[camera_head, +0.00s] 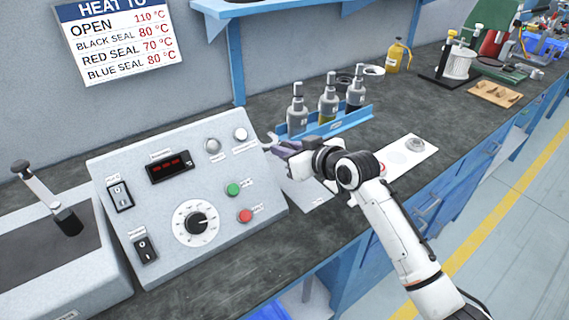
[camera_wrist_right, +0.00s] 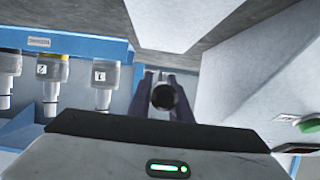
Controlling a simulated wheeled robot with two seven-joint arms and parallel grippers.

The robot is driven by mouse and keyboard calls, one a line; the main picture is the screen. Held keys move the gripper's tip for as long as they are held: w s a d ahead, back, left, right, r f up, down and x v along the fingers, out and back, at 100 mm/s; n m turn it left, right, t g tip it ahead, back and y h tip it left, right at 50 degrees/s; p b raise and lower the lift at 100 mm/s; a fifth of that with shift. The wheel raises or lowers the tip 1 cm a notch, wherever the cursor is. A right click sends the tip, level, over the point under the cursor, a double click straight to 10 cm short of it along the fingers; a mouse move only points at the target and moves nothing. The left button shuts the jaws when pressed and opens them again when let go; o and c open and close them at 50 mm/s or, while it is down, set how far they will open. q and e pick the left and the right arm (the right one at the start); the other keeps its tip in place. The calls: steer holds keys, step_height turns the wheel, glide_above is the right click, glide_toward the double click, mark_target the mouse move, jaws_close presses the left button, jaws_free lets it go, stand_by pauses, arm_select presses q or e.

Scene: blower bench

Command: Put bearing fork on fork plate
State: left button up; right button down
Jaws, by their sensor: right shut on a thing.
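My right gripper (camera_head: 283,146) is shut on the bearing fork (camera_head: 269,140), a small grey two-pronged piece pointing left beside the control box. In the right wrist view a round dark end of the held piece (camera_wrist_right: 163,97) shows between my fingers (camera_wrist_right: 164,92). A white plate (camera_head: 316,198) lies on the bench just below my right gripper, partly hidden by it; I cannot tell for certain that it is the fork plate. My left gripper is not in view.
The control box (camera_head: 215,165) stands close to the left of my gripper. A blue rack (camera_head: 335,125) with several capped bottles stands just behind it. A yellow bottle (camera_head: 397,58) and a wooden block (camera_head: 494,93) are farther right. The bench front is at right.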

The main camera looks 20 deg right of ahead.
step_height(320, 180, down, 4)
steer(key=shift+f, duration=0.1)
steer(key=shift+b, duration=0.3)
steer(key=c, duration=2.1)
jaws_free()
steer(key=shift+f, duration=0.2)
steer(key=o, duration=0.5)
steer(key=shift+c, duration=0.2)
steer(key=shift+r, duration=0.15)
steer(key=shift+s+d+r, duration=0.1)
steer(key=shift+s, duration=0.05)
steer(key=p+v, duration=0.1)
steer(key=v, duration=1)
steer(key=shift+s+d+r, duration=0.1)
steer(key=shift+s+r, duration=0.1)
steer(key=shift+s, duration=0.05)
